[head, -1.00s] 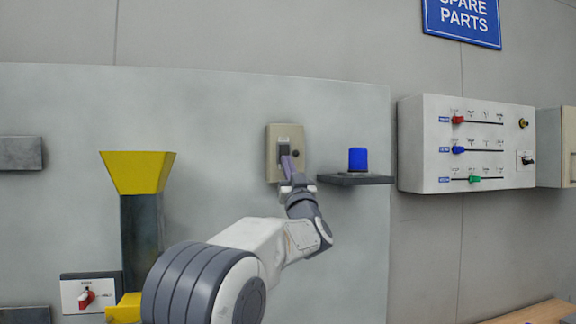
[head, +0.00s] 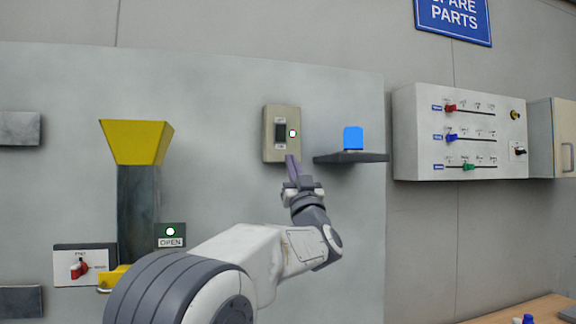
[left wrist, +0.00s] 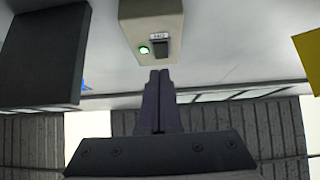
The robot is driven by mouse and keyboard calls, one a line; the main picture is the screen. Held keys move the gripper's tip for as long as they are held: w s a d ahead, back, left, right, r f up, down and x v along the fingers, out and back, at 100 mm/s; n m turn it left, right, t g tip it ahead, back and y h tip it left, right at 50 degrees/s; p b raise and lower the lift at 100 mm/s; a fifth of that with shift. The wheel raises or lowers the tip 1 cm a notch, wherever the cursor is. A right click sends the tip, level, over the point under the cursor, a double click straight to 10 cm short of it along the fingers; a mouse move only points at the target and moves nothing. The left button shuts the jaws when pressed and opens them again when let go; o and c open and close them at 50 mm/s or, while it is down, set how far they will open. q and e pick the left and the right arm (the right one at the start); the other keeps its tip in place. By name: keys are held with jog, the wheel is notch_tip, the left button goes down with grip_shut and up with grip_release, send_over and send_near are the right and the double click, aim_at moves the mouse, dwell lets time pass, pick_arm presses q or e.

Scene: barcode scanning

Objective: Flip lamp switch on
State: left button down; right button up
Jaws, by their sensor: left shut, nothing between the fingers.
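The lamp switch is a black rocker on a beige wall box (head: 270,150), with a small round light beside it that glows green-white. In the left wrist view the switch box (left wrist: 133,22) is at the top, with the lit light and the dark rocker near its lower edge. The blue lamp (head: 353,138) stands on a dark shelf to the right of the box and looks bright. My left gripper (head: 292,164) is shut and empty, just below the right side of the switch box. In the left wrist view its fingertips (left wrist: 159,74) are just short of the box, apparently apart from it.
The dark shelf (head: 350,158) juts out close to the right of my left gripper. A slider panel (head: 425,105) hangs at right. The wall below the shelf is clear.

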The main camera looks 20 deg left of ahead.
pick_arm(q)
jog(key=b+v, duration=0.1)
jog(key=v, duration=0.3)
jog(key=shift+f+b, duration=0.35)
pick_arm(e)
notch_tip(320, 180, down, 3)
jog(key=shift+r, duration=0.15)
